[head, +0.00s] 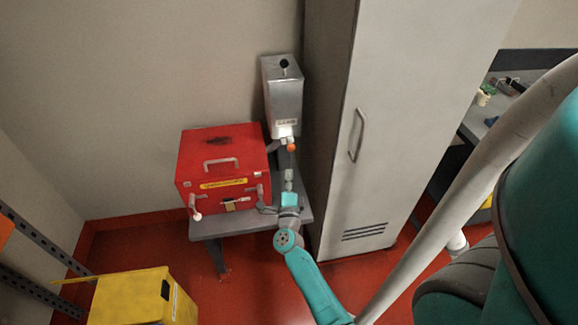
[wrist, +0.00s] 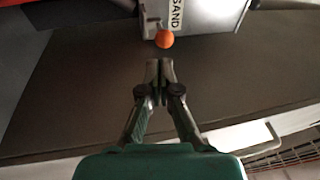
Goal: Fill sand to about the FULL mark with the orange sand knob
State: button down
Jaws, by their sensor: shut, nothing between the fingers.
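The orange sand knob (head: 291,148) sits at the lower front of the metal dispenser (head: 284,100), against the wall. In the wrist view the orange sand knob (wrist: 164,39) is just beyond my fingertips, beside a white label reading SAND. My gripper (wrist: 159,66) is shut and empty, with a small gap between its tips and the knob. In the head view my gripper (head: 289,176) is below the knob, over the grey bench. I see no FULL mark and no sand level in either view.
A red box (head: 222,155) with handles and a yellow label stands on the grey bench (head: 212,228), left of my gripper. A tall grey cabinet (head: 375,130) rises close on the right. A yellow box (head: 143,297) is at the lower left.

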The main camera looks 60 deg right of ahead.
jog(key=shift+v, duration=1.55)
jog(key=s+a+n+t+y, duration=0.4)
jog(key=a+n, duration=0.3)
jog(key=a, duration=0.4)
jog(key=s+a+n+t+y, duration=0.35)
jog(key=s+a+n, duration=0.3)
jog(key=a, duration=0.45)
jog(key=s+a+r+n+g+y, duration=0.1)
jog(key=s+a+r+n+y, duration=0.3)
jog(key=s+a+n, duration=0.3)
jog(key=s+a+r+n+g+y, duration=0.1)
jog(key=s+a+r+n+y, duration=0.4)
jog(key=s+a+n, duration=0.3)
jog(key=s+n+y, duration=0.1)
jog(key=s, duration=0.1)
jog(key=shift+s+a+n, duration=0.2)
jog(key=shift+s+n, duration=0.15)
jog(key=shift+g, duration=0.25)
